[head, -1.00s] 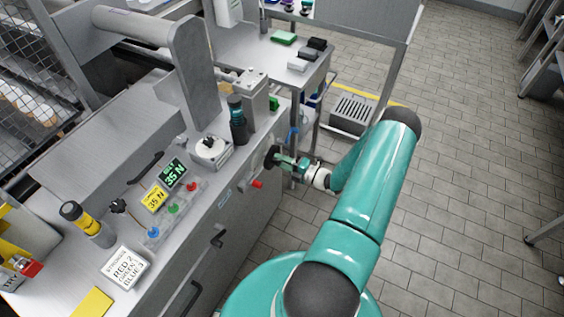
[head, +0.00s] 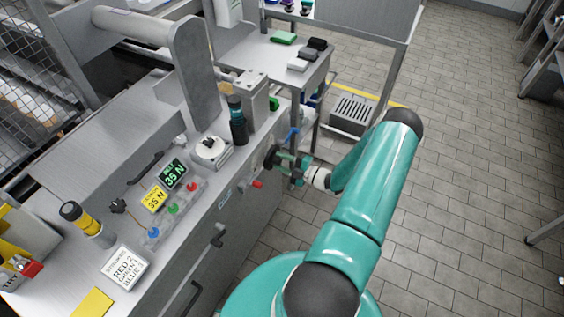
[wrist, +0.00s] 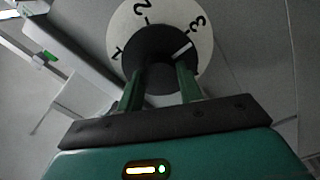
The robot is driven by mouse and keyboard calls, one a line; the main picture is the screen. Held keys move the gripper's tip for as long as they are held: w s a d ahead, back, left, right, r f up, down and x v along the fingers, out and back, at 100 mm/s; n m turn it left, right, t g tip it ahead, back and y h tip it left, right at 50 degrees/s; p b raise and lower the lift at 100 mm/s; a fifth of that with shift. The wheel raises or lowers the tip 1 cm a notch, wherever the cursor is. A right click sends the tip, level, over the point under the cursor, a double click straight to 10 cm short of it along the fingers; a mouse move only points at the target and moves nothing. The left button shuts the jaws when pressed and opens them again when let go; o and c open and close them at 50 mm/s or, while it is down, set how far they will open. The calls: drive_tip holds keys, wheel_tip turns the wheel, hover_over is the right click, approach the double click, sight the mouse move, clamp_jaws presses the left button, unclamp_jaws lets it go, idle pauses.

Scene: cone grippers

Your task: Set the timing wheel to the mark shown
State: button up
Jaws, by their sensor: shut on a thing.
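The timing wheel is a black knob with a white pointer line in the wrist view (wrist: 142,45). It sits on a white dial plate (wrist: 167,14) marked 1, 2 and 3. In the head view the black wheel (head: 271,158) is on the machine's front face. My gripper (head: 284,160) is shut on the wheel. In the wrist view its two green fingers (wrist: 160,80) reach the knob's lower part. The fingertips' contact is partly hidden in shadow.
A card (head: 125,268) reads RED 2, GREEN 1, BLUE 3. Another white dial (head: 210,149) is on top. The floor to the right is open.

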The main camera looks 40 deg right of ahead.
drive_tip(key=o, duration=1)
drive_tip(key=v, duration=1.4)
